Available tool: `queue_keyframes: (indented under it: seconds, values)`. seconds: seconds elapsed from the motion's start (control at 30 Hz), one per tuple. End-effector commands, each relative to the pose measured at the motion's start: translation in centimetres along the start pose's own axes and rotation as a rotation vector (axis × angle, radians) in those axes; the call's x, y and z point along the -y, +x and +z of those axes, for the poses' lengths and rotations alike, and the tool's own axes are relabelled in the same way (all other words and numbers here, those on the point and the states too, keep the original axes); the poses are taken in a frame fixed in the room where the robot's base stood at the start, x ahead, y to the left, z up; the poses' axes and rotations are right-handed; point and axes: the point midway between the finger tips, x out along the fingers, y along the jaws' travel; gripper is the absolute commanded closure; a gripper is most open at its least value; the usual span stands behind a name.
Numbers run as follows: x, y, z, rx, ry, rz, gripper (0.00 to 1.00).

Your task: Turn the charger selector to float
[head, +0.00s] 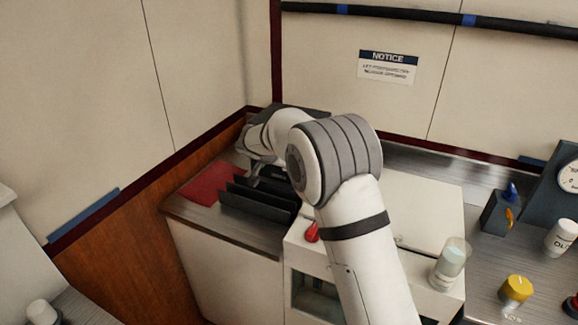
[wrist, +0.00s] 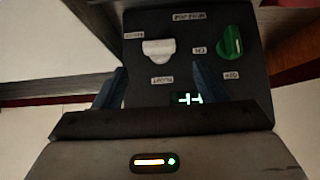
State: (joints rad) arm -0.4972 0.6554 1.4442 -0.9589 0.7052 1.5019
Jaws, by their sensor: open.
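A dark panel (wrist: 202,20) fills the upper middle of the wrist view. It carries a white knob (wrist: 158,50) with small labels at its left and below it, and a green knob (wrist: 231,42) with labels that look like on and off, upside down. The white knob appears to be the charger selector; its label words are too small to read surely. My gripper (wrist: 159,70) is open, its blue fingers either side of the white knob's lower side, apart from it. In the head view my gripper (head: 252,165) is over the far left counter; the knobs are hidden there.
A small lit display (wrist: 186,98) sits below the knobs, partly covered by my gripper. Black upright dividers (head: 255,200) and a red mat (head: 210,187) lie near my gripper.

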Motion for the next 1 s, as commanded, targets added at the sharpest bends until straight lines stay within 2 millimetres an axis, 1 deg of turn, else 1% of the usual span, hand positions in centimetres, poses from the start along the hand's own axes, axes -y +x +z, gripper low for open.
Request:
queue_keyframes:
  seconds: [0.03, 0.2, 0.4, 0.53, 0.77, 1.0]
  values:
    - [-0.1, 0.8, 0.0, 0.003, -0.001, 0.004, 0.35]
    - [-0.2, 3.6, 0.0, 0.004, -0.001, 0.004, 0.35]
    - [-0.1, 5.8, 0.1, 0.003, -0.002, 0.002, 0.35]
    - [-0.1, 6.2, 0.0, 0.002, -0.001, 0.000, 0.35]
    - [-0.1, 6.3, 0.1, 0.002, -0.002, 0.000, 0.35]
    - [0.0, 6.2, 0.1, 0.002, -0.002, 0.000, 0.54]
